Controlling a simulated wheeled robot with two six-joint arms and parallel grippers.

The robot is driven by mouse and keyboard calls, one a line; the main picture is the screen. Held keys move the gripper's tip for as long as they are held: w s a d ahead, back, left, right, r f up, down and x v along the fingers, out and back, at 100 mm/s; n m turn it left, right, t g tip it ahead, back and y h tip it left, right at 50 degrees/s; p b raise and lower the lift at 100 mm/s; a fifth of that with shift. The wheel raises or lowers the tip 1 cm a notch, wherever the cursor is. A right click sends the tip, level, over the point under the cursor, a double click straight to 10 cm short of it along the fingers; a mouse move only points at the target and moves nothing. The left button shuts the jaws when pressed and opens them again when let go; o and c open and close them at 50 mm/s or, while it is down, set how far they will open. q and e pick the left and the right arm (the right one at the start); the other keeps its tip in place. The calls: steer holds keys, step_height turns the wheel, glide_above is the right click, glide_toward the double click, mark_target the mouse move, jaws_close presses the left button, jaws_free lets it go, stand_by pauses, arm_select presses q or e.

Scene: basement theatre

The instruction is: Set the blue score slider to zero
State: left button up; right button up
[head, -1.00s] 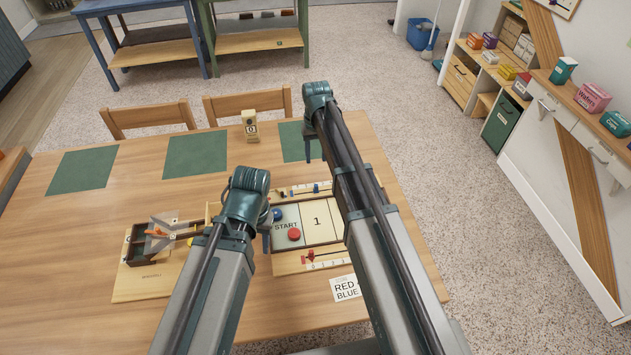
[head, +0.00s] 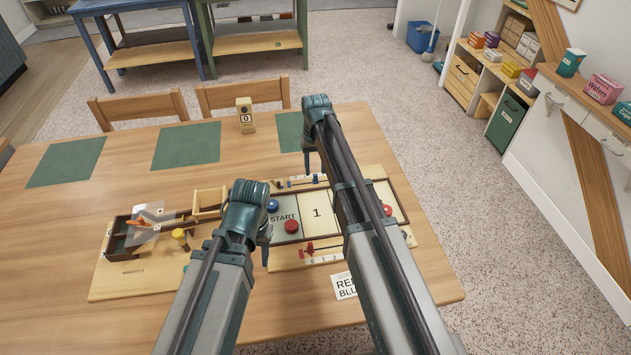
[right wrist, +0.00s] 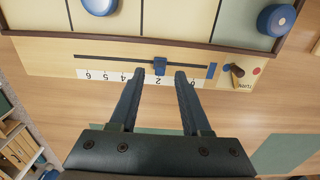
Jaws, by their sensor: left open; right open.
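The blue score slider (right wrist: 160,66) is a small blue knob on a dark rail along the board's far edge. In the right wrist view it stands over the number 2 of the white scale (right wrist: 110,75). A blue end piece (right wrist: 211,70) sits by the rail's zero end. My right gripper (right wrist: 160,74) is open, with its fingertips near the scale on either side of the knob. I cannot tell whether they touch it. The right gripper (head: 308,165) is partly hidden by its arm in the head view. My left gripper (head: 265,255) is open, left of the board's near edge.
The board has blue and red pucks and a red slider (head: 308,248) on its near edge. A turn lever (right wrist: 237,70) stands beside the blue scale's zero end. Green mats lie farther back.

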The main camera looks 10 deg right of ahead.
mark_target(316, 178)
arm_select(q)
step_height(316, 178, down, 3)
steer(key=shift+r+b, duration=0.2)
steer(key=shift+b, duration=0.6)
arm_select(e)
step_height(316, 178, down, 3)
steer(key=shift+r, duration=0.2)
jaws_close()
stand_by(0.4)
